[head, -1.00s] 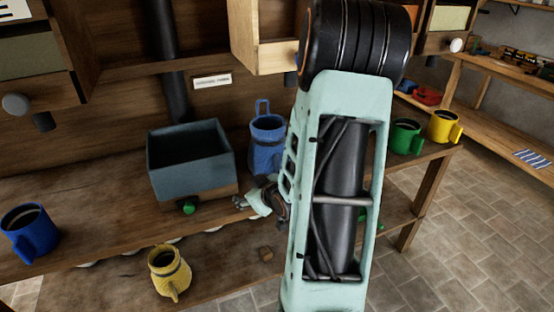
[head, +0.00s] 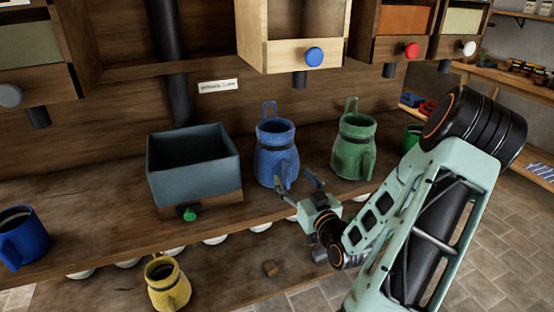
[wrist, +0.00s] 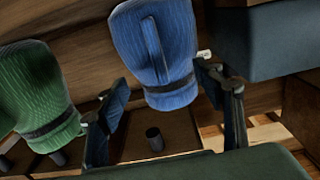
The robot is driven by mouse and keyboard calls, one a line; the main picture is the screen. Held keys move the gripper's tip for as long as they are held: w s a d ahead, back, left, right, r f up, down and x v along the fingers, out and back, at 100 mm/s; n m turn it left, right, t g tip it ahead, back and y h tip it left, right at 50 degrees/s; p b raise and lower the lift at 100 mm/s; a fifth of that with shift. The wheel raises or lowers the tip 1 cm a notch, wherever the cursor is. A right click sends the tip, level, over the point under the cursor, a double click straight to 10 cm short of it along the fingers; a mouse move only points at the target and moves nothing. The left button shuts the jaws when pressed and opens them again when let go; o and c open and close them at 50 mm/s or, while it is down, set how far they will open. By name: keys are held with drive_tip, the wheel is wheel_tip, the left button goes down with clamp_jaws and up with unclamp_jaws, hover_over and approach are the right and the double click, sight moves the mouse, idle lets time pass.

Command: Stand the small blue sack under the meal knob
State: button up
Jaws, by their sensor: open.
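The blue sack (head: 276,155) stands upright on the bench, with a dark band at its neck and a loop on top. It shows inverted in the wrist view (wrist: 157,45). My gripper (head: 298,184) is open and empty in front of it, fingers pointing at it; in the wrist view the fingers (wrist: 164,92) lie to either side of its lower image. I see no contact. A blue knob (head: 315,57), a red knob (head: 411,50), a white knob (head: 469,48) and a grey knob (head: 10,95) are on bins above; I cannot tell which is meal.
A green sack (head: 354,148) stands right of the blue one, and a dark hopper box (head: 193,160) with a green knob stands left. A blue mug (head: 22,238) is at far left. A yellow sack (head: 167,285) is on the lower shelf. Dark spouts hang under the bins.

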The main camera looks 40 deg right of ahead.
sight(289, 172)
drive_tip(key=x, duration=0.5)
drive_tip(key=shift+w, duration=0.4)
drive_tip(key=shift+c, duration=0.3)
clamp_jaws()
